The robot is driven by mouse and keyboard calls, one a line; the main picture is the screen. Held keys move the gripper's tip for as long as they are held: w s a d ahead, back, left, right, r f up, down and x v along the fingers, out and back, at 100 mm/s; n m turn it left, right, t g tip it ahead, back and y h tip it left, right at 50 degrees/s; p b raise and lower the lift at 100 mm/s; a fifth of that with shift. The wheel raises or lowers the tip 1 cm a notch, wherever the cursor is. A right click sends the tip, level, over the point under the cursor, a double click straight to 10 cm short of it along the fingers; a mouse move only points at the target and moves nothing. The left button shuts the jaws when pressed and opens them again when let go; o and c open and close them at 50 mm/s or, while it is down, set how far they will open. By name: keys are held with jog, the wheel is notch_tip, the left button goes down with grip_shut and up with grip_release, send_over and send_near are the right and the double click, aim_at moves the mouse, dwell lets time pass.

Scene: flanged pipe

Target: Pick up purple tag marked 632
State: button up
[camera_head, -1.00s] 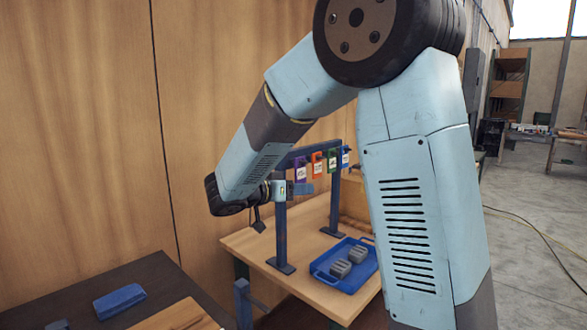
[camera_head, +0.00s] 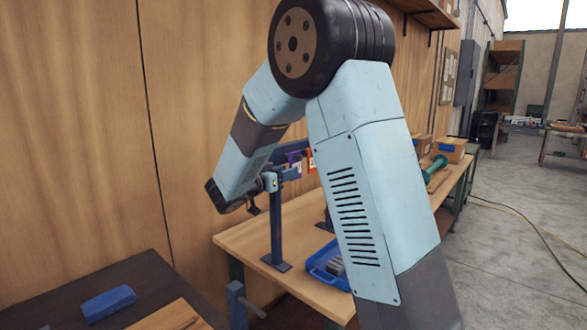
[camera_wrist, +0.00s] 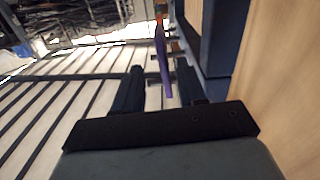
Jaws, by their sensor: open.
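The purple tag (camera_head: 294,158) hangs on the dark blue rack (camera_head: 277,228), partly behind my gripper and the rack post. Its number is too small to read. In the wrist view the purple tag (camera_wrist: 162,55) shows edge-on as a thin strip. It lies in line with the gap between my two dark fingers, nearer the right finger. My gripper (camera_wrist: 158,82) is open, with nothing clamped in it. In the head view my gripper (camera_head: 288,176) is beside the rack, just in front of the purple tag.
An orange tag (camera_head: 311,160) hangs right of the purple one; my arm hides the others. A blue tray (camera_head: 318,262) stands on the wooden table (camera_head: 237,237) below. In the wrist view a dark blue rack part (camera_wrist: 222,45) is close on the right.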

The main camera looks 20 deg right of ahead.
aim_at(296, 179)
jog(key=shift+x, duration=2.75)
jog(key=shift+w+a+r, duration=0.1)
jog(key=shift+a, duration=0.05)
jog(key=shift+c, duration=0.3)
grip_shut()
